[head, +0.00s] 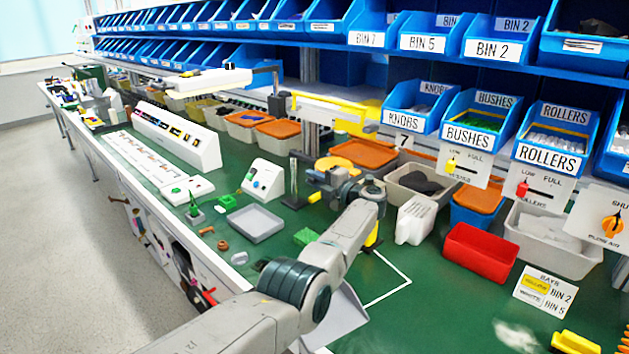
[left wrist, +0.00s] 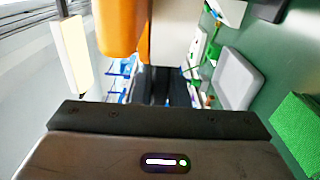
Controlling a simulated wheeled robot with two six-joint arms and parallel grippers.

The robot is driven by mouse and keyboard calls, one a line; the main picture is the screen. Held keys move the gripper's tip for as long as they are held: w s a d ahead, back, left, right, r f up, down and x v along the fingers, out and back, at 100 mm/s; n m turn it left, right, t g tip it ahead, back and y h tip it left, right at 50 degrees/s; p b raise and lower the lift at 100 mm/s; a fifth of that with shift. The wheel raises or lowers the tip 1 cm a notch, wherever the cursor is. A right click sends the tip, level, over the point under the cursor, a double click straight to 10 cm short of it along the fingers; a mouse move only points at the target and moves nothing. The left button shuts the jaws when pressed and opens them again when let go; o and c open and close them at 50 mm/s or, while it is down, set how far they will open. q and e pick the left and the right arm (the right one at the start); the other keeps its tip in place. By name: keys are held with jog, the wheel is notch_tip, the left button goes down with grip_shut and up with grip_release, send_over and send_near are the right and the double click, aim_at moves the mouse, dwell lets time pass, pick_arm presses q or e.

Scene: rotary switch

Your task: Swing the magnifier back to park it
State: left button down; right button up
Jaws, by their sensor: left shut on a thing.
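My left gripper (head: 318,180) is over the middle of the green bench, its arm reaching in from the lower middle. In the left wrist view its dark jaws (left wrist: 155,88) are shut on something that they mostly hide. A rounded orange piece (head: 335,163) shows right behind the gripper; it looks like part of the magnifier, but I cannot make out a lens. A large orange shape (left wrist: 122,28) and a white one lie just beyond the jaws in the left wrist view. My right gripper is not in view.
A dark upright post (head: 293,178) stands close left of the gripper. A grey tray (head: 258,223), a white button box (head: 264,180) and a green block (head: 305,236) lie in front. Bins with orange lids (head: 278,129) line the back. A red bin (head: 480,252) stands at right.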

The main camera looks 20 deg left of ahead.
pick_arm(q)
jog(key=c, duration=1.5)
grip_release()
jog(key=shift+r, duration=0.15)
jog(key=shift+o, duration=0.5)
jog(key=shift+w+d, duration=0.1)
jog(key=shift+d, duration=0.1)
